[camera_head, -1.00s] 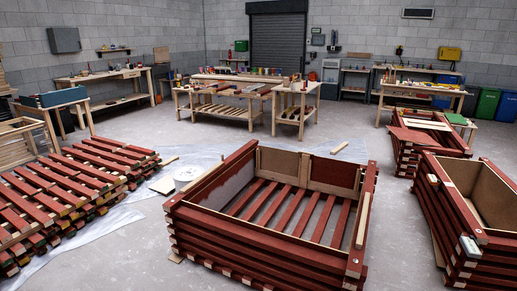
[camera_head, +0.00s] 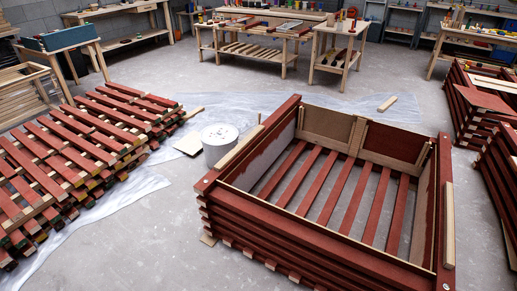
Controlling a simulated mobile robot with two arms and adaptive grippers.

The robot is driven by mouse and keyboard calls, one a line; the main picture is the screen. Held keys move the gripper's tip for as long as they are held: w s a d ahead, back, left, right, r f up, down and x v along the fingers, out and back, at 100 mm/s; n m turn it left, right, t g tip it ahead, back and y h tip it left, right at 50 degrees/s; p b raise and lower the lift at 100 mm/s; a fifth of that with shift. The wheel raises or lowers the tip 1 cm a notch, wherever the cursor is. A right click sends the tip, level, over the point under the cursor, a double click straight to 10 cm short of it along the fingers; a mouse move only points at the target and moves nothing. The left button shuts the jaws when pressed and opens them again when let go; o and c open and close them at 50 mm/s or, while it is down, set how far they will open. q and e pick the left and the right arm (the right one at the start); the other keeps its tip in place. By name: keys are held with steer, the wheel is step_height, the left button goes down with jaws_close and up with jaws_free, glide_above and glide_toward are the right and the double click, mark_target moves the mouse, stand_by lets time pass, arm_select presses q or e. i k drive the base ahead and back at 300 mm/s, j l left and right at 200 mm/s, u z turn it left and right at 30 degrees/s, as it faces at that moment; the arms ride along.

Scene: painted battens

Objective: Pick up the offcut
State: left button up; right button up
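A short pale wooden piece (camera_head: 387,103), which looks like the offcut, lies flat on the grey floor behind the large red crate's back right corner. It is apart from the crate and nothing covers it. Another pale stick (camera_head: 193,114) lies at the right end of the red batten stack, so I cannot be sure which piece is the offcut. Neither of my grippers is in view.
The open red batten crate (camera_head: 330,240) fills the middle and right foreground. A batten stack (camera_head: 75,150) stands left, with a white drum (camera_head: 220,146) between them. Workbenches (camera_head: 290,30) stand behind.

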mark_target(224, 163)
steer(key=i+j, duration=0.15)
steer(key=j, duration=0.15)
steer(key=i+j, duration=0.15)
steer(key=j, duration=0.15)
steer(key=i+j+z, duration=0.1)
steer(key=i+j, duration=0.15)
steer(key=i+j+z, duration=0.15)
steer(key=j, duration=0.25)
steer(key=i+j+z, duration=0.1)
steer(key=i+j, duration=0.2)
steer(key=i+j+z, duration=0.15)
steer(key=j, duration=0.35)
steer(key=i+j+z, duration=0.1)
steer(key=i+j, duration=0.15)
steer(key=j, duration=0.15)
